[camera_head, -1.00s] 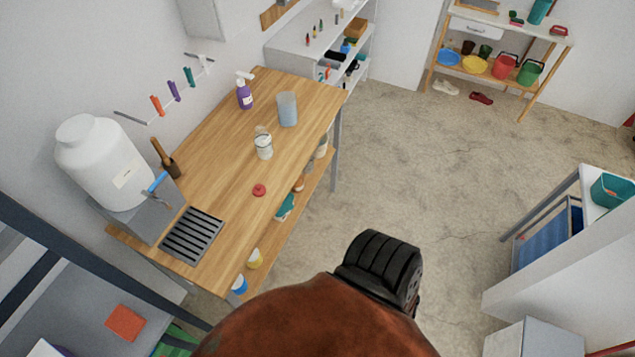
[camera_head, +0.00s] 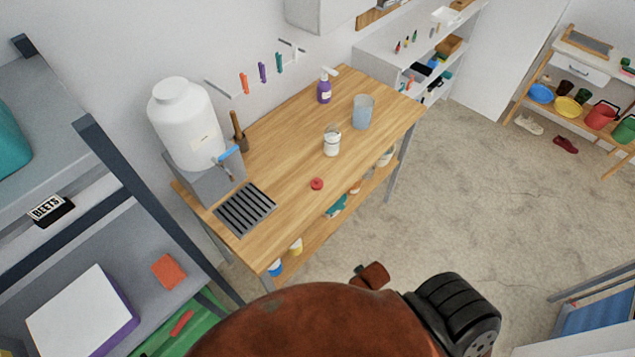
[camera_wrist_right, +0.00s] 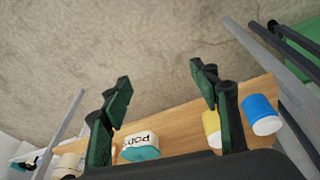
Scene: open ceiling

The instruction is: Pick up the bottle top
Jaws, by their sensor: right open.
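A small red round top (camera_head: 317,184) lies on the wooden table (camera_head: 283,157), near its front edge. A clear jar or bottle with a white label (camera_head: 332,143) stands upright behind it. My right gripper (camera_wrist_right: 160,74) shows only in the right wrist view. Its two dark green fingers are spread wide with nothing between them. Beyond them are the floor and a wooden shelf board (camera_wrist_right: 178,138); the red top is not seen in that view. My left gripper is in neither view.
On the table stand a blue-tinted cup (camera_head: 363,112), a purple spray bottle (camera_head: 325,88), a grey grate (camera_head: 245,209) and a white water container (camera_head: 186,125). A metal shelf rack (camera_head: 140,240) stands at the left. Floor (camera_head: 470,200) is open at the right.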

